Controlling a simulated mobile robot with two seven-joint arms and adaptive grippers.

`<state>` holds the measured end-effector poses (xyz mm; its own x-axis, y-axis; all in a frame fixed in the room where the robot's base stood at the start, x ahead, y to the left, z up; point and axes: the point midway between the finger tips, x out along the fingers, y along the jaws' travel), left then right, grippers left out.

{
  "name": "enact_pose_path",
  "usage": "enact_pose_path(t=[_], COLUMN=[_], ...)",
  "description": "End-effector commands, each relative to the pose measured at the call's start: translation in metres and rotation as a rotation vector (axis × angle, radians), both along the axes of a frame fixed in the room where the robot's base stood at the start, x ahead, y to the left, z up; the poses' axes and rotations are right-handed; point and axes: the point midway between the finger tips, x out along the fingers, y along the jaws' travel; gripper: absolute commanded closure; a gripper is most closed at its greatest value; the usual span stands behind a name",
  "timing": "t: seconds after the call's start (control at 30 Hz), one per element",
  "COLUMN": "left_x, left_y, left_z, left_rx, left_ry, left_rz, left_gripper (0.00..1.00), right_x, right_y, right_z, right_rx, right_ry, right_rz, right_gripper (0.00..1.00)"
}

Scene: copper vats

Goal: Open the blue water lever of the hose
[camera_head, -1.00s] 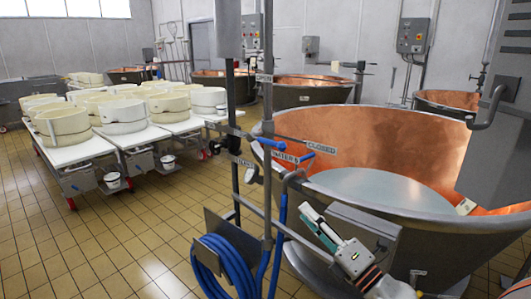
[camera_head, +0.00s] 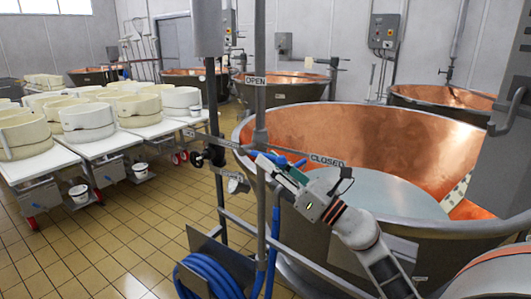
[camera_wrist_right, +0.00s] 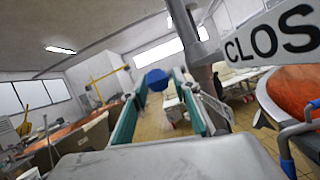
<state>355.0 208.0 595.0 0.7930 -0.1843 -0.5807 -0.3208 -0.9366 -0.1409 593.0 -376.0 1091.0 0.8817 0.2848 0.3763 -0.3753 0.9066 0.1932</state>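My right gripper (camera_head: 272,168) is raised at the hose stand, in front of the copper vat. In the right wrist view its two teal fingers are apart, and a rounded blue end (camera_wrist_right: 157,80), apparently the water lever, shows between their tips. I cannot tell whether they touch it. In the head view blue parts (camera_head: 299,163) show behind the gripper, partly hidden by it. The blue hose (camera_head: 208,275) hangs coiled below. My left gripper is out of view.
The large copper vat (camera_head: 350,135) stands close behind the stand. The metal post (camera_head: 261,215) and pipes are close to my right gripper. Tables with white moulds (camera_head: 85,120) stand at the left, with free tiled floor (camera_head: 120,235) in front.

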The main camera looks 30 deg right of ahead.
Motion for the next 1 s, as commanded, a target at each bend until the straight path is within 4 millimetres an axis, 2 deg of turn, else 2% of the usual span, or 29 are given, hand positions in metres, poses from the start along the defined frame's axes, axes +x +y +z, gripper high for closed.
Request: enact_pose_path(t=[0.03,0.2,0.53,0.57,0.63,0.67,1.0], left_x=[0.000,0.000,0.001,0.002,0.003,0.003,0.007], left_y=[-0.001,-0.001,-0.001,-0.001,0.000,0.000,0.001], left_z=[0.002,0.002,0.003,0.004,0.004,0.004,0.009], left_rx=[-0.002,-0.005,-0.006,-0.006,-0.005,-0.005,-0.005], left_ry=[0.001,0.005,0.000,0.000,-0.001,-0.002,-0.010], left_rz=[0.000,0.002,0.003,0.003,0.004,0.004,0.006], left_gripper=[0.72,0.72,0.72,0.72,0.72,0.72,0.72], right_x=[0.006,0.020,0.024,0.024,0.023,0.023,0.023], right_y=[0.002,0.006,0.008,0.008,0.008,0.008,0.005], right_z=[0.006,0.009,0.008,0.008,0.009,0.009,0.010], right_rx=[0.001,0.003,0.001,0.002,0.002,0.002,-0.001], right_ry=[-0.005,-0.001,0.003,0.002,0.002,0.002,0.007], right_rz=[-0.001,-0.001,0.000,0.000,0.000,0.000,0.000], right_gripper=[0.72,0.72,0.72,0.77,0.95,1.00,1.00])
